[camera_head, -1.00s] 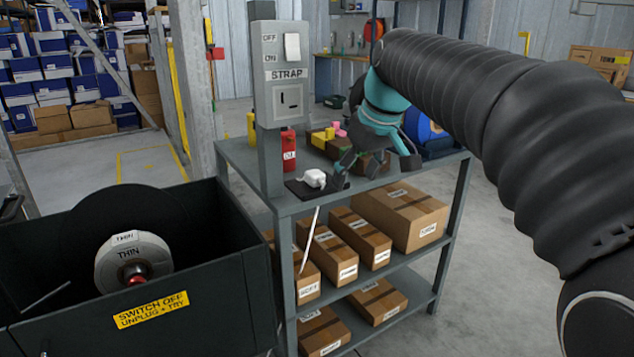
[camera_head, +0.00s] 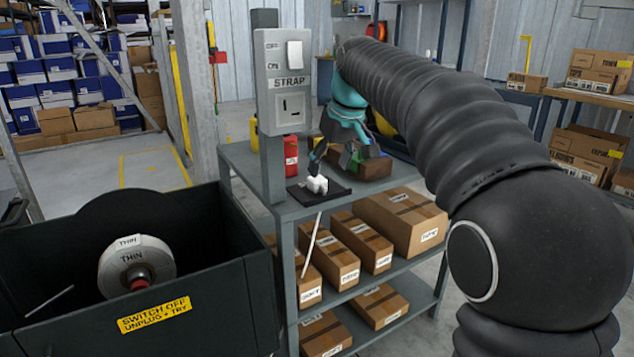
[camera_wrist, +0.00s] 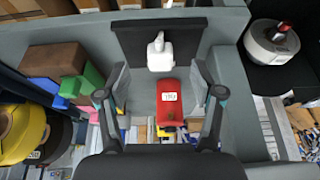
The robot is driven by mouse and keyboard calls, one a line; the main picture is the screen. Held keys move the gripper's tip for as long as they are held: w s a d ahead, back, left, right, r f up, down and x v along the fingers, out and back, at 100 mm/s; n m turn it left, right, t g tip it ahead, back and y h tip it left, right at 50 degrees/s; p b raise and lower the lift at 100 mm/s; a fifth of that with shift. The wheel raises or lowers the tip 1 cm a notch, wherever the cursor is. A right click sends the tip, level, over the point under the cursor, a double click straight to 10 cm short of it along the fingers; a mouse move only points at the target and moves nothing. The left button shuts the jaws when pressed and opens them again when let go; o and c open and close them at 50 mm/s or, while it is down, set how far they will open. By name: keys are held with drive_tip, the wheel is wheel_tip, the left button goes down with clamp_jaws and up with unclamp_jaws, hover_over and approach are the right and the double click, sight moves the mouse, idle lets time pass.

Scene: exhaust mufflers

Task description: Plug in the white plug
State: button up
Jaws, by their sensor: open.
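The white plug (camera_head: 316,185) lies on a small black mat (camera_head: 338,191) at the front corner of the grey shelf top. Its white cord hangs down past the shelf edge. In the wrist view the plug (camera_wrist: 160,54) sits ahead of my gripper, between the lines of its fingers. My gripper (camera_head: 343,158) is open and empty above the shelf, behind the plug; its two fingers (camera_wrist: 160,95) stand wide apart in the wrist view. A grey socket panel (camera_head: 286,82) marked STRAP, with a switch and a slotted outlet (camera_head: 292,104), stands on a post left of the plug.
A red canister (camera_head: 290,157) stands behind the plug near the post; it also shows in the wrist view (camera_wrist: 169,103). A brown box with coloured blocks (camera_head: 374,165) is at the right. A black bin with a THIN reel (camera_head: 136,268) is at left.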

sight(318, 178)
drive_tip(key=shift+w+a, duration=0.55)
drive_tip(key=shift+w, duration=0.3)
drive_tip(key=shift+w+a, duration=0.3)
drive_tip(key=shift+w, duration=0.1)
drive_tip(key=x, duration=0.5)
drive_tip(key=shift+b, duration=0.35)
drive_tip(key=c, duration=1.2)
